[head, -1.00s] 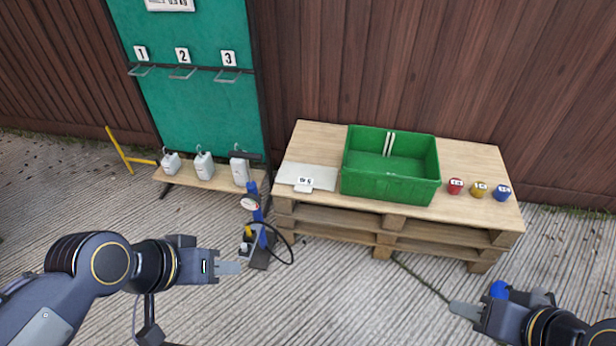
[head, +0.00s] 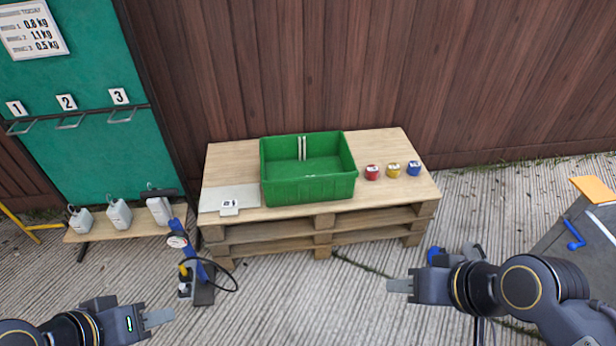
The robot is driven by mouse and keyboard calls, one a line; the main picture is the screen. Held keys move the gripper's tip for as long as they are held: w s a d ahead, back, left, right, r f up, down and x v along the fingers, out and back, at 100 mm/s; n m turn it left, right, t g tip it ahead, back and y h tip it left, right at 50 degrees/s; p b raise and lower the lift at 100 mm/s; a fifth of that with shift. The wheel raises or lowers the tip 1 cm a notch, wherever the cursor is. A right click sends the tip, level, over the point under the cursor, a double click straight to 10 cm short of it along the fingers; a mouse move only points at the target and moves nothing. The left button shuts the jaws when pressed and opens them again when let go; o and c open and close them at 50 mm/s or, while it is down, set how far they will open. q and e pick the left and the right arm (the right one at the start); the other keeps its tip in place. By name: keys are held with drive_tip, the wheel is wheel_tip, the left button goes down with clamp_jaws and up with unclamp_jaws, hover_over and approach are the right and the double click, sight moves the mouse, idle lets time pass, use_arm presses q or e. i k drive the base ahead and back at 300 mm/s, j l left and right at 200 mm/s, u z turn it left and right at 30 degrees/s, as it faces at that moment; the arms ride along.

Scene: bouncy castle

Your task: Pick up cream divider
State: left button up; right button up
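A flat pale cream board (head: 240,196) lies on the left end of the wooden pallet table, beside a green crate (head: 310,189). Two upright cream strips (head: 303,148) stand at the crate's inner back wall. I cannot tell which of these is the cream divider. My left gripper (head: 158,317) is low at the left, well in front of the table and apart from it. My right gripper (head: 400,286) is in front of the table's right half, touching nothing visible. Each gripper's fingers overlap in view, so their opening is hidden.
Red (head: 372,172), yellow (head: 393,170) and blue (head: 413,168) weights sit right of the crate. A small white label block (head: 229,207) is on the board's front edge. White jugs (head: 119,214) stand on a bench.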

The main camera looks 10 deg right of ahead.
sight(227, 200)
drive_tip(key=i+l, duration=0.15)
drive_tip(key=i, duration=0.45)
drive_tip(key=i+l+u, duration=0.1)
drive_tip(key=i, duration=0.45)
drive_tip(key=i+l, duration=0.2)
drive_tip(key=i, duration=0.4)
